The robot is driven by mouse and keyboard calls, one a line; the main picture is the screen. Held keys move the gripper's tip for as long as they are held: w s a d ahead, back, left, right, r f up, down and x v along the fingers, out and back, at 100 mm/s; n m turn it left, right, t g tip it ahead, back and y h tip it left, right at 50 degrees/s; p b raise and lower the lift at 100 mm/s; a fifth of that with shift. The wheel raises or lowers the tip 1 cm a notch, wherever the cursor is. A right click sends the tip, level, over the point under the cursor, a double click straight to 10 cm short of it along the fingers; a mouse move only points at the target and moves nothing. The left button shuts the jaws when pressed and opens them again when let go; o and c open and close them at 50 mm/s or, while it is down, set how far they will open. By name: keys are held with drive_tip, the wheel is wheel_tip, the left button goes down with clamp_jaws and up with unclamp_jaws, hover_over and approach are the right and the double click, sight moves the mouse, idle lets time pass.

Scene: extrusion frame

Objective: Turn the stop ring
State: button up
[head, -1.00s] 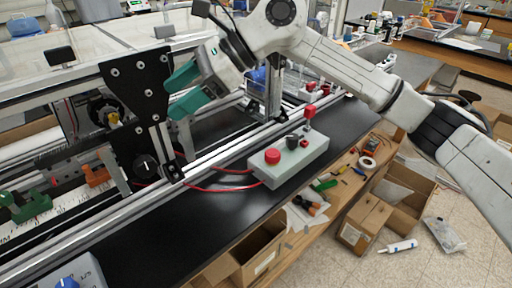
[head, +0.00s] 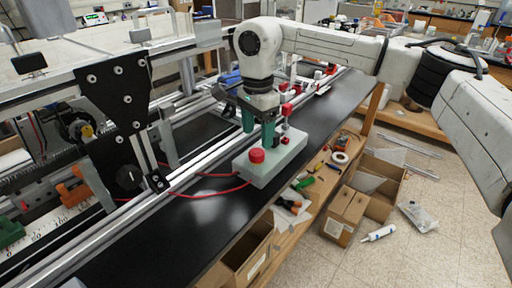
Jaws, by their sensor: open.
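A red round stop button (head: 257,156) stands on the near left of a pale grey-green control box (head: 268,174). I cannot make out a separate ring around it. My gripper (head: 258,136) points down over the box, with its two teal fingers apart and nothing visible between them. The fingers appear just behind the button in the picture; I cannot tell whether they touch anything. The right finger covers part of the box top, and the black knob there is mostly hidden.
A small red part (head: 285,140) and a post with a red block (head: 287,109) stand close to the right finger. Red cables (head: 205,193) run left from the box. Metal rails (head: 190,172) lie behind. The black bench top (head: 190,228) is clear at front left.

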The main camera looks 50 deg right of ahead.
sight(258, 151)
drive_tip(key=shift+f, duration=2.75)
drive_tip(key=shift+c, duration=0.2)
drive_tip(key=c, duration=1)
drive_tip(key=shift+c, duration=0.2)
drive_tip(key=shift+m, duration=0.3)
drive_tip(key=m+b, duration=0.1)
drive_tip(key=m, duration=0.3)
drive_tip(key=shift+m, duration=0.3)
drive_tip(key=shift+s+m, duration=0.1)
drive_tip(key=shift+m, duration=2.4)
